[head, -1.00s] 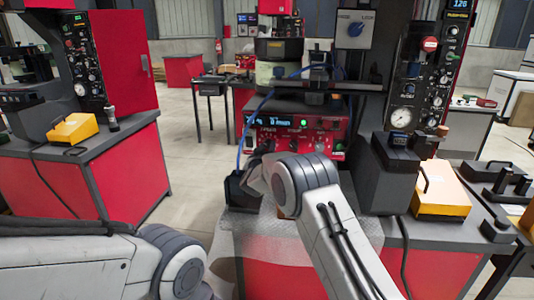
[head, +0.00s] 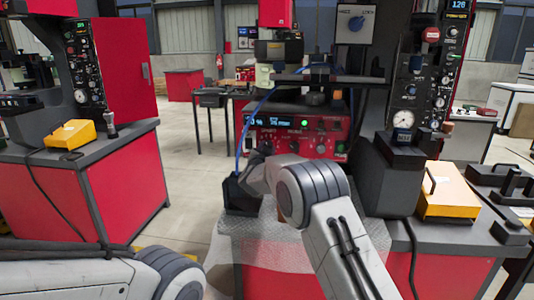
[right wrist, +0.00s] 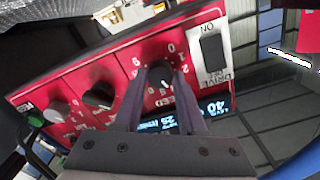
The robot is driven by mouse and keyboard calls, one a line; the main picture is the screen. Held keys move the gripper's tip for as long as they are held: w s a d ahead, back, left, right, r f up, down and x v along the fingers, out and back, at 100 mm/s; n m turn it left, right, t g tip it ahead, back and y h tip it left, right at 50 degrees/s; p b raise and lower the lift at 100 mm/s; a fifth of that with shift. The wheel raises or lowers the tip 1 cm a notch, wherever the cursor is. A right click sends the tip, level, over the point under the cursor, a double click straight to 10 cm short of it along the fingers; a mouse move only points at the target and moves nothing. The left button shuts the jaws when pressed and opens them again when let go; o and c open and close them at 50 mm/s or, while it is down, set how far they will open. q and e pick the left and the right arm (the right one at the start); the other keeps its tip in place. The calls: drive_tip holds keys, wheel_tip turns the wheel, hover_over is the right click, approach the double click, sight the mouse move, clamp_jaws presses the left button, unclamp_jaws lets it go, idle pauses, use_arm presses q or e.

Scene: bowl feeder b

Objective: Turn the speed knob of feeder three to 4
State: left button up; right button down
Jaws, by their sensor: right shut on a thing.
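The red control panel (head: 318,142) of the feeder in front of me has a lit blue display (head: 285,122), a green light and a row of knobs. My right gripper (head: 264,149) is at the panel's left end, partly hidden by its own wrist. In the right wrist view my right gripper (right wrist: 160,88) has its fingers on either side of the black speed knob (right wrist: 159,72), shut on it. Numbers ring the knob, but I cannot tell its exact setting. My left arm shows at lower left; its gripper is out of view.
In the right wrist view, two more knobs, one black (right wrist: 98,95) and one grey (right wrist: 58,112), sit beside the speed knob. A black drive switch (right wrist: 212,55) is on its other side. A blue cable (head: 245,130) hangs left of the panel. A yellow box (head: 447,190) stands at right.

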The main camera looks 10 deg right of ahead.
drive_tip(key=shift+m, duration=0.3)
idle(0.4)
drive_tip(key=shift+c, duration=2.4)
unclamp_jaws()
drive_tip(key=b+v, duration=0.1)
drive_tip(key=v, duration=0.9)
drive_tip(key=shift+s, duration=0.25)
